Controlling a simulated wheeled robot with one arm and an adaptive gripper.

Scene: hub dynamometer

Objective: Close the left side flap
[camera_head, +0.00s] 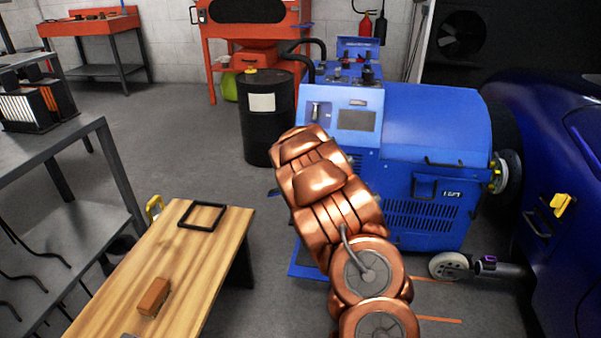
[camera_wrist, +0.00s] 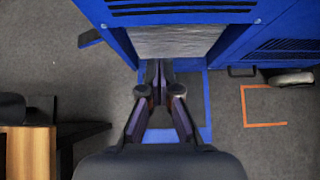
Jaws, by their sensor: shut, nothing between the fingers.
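The blue dynamometer machine (camera_head: 405,130) stands right of centre in the head view. My copper arm hides much of its left side and front, and my gripper is hidden there. In the wrist view, my gripper (camera_wrist: 159,68) is shut and empty, with its fingertips close to a grey metallic recess (camera_wrist: 175,40) framed by blue panels. A flat blue piece (camera_wrist: 207,110) shows beneath and beside my fingers; I cannot tell whether it is the left side flap or part of the machine's base. Whether the fingertips touch anything is unclear.
A wooden bench (camera_head: 205,255) with a brown block (camera_head: 154,297) and a black frame (camera_head: 202,216) stands at left. A black barrel (camera_head: 267,130) stands behind my arm. A blue car (camera_head: 560,170) is at right. The grey floor left of the machine is open.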

